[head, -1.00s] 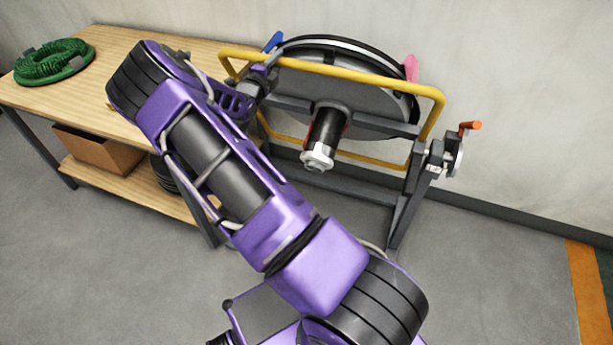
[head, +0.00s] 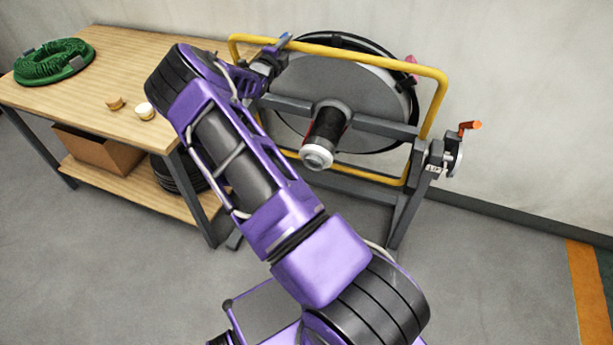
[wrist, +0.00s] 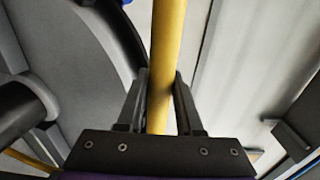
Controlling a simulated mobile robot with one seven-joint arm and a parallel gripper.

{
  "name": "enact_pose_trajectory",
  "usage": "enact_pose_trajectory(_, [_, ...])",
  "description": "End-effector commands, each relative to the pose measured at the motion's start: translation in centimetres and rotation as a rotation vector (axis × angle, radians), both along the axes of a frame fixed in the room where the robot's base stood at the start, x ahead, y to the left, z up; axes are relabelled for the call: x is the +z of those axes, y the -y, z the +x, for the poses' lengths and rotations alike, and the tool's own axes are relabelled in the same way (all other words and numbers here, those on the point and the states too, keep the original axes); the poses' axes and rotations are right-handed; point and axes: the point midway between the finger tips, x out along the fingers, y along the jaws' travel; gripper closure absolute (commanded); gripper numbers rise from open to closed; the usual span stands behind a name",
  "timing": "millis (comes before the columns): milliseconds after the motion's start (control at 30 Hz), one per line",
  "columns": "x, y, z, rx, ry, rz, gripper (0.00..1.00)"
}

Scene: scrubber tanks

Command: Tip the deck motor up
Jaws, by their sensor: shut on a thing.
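The deck motor is a large grey disc (head: 300,85) with a black cylindrical motor (head: 331,120) and a pale end cap (head: 317,157) jutting toward me. It sits tilted in a dark stand, with a yellow tube guard (head: 375,57) around it. My gripper (head: 281,46) is at the upper left of the guard. In the wrist view my gripper (wrist: 160,105) has its two fingers on either side of the yellow tube (wrist: 166,60), shut on it. My wrist partly hides the left side of the guard and disc.
The wall is close behind; floor is clear at right.

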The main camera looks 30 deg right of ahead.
Motion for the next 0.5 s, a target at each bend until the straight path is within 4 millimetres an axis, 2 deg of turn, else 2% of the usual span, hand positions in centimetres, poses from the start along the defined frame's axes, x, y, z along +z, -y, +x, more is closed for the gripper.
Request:
enact_pose_trajectory(233, [0.3, 0.3, 0.2, -0.001, 0.006, -0.005, 1.0])
enact_pose_trajectory(500, [0.3, 3.1, 2.3, -0.002, 0.008, -0.005, 1.0])
